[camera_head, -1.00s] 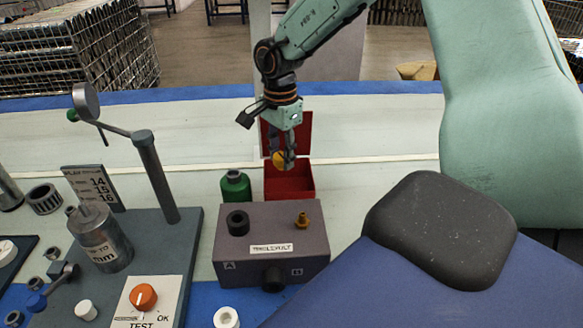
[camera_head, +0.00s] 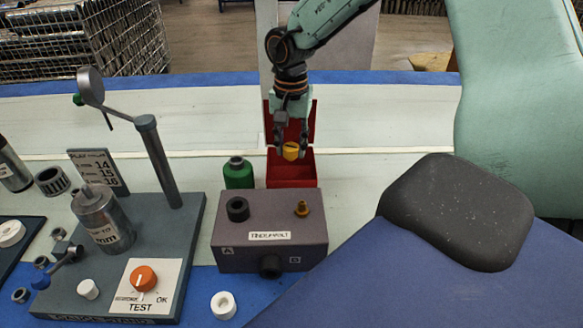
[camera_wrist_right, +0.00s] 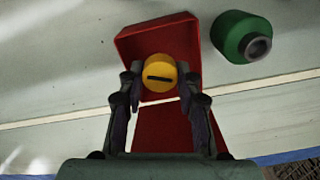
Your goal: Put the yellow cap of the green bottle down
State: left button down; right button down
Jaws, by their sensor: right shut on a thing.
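The yellow cap (camera_head: 291,151) is between the fingers of my right gripper (camera_head: 291,146), which is shut on it. In the right wrist view the cap (camera_wrist_right: 159,73) shows a dark slot on its face, and the gripper (camera_wrist_right: 161,95) holds it over the red box. The green bottle (camera_head: 238,173) stands upright without a cap, left of the red box. It also shows in the right wrist view (camera_wrist_right: 240,38) with its neck open. My left gripper is not in view.
The open red box (camera_head: 290,173) has its lid raised at the back. A grey block (camera_head: 262,247) with fittings stands in front of it. A test stand (camera_head: 184,222) with a gauge is at left. Bare pale bench lies right of the box.

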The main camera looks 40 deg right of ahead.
notch_tip(320, 180, down, 7)
jog(key=b, duration=0.3)
notch_tip(320, 180, down, 2)
jog(key=shift+s+f+b, duration=0.1)
jog(key=shift+f+b, duration=0.05)
jog(key=shift+b, duration=0.35)
jog(key=shift+f, duration=0.35)
jog(key=shift+f, duration=0.15)
jog(key=c, duration=1)
grip_release()
jog(key=shift+o, duration=0.3)
notch_tip(320, 180, up, 12)
jog(key=p, duration=0.4)
jog(key=shift+r+p, duration=0.25)
jog(key=shift+p, duration=0.05)
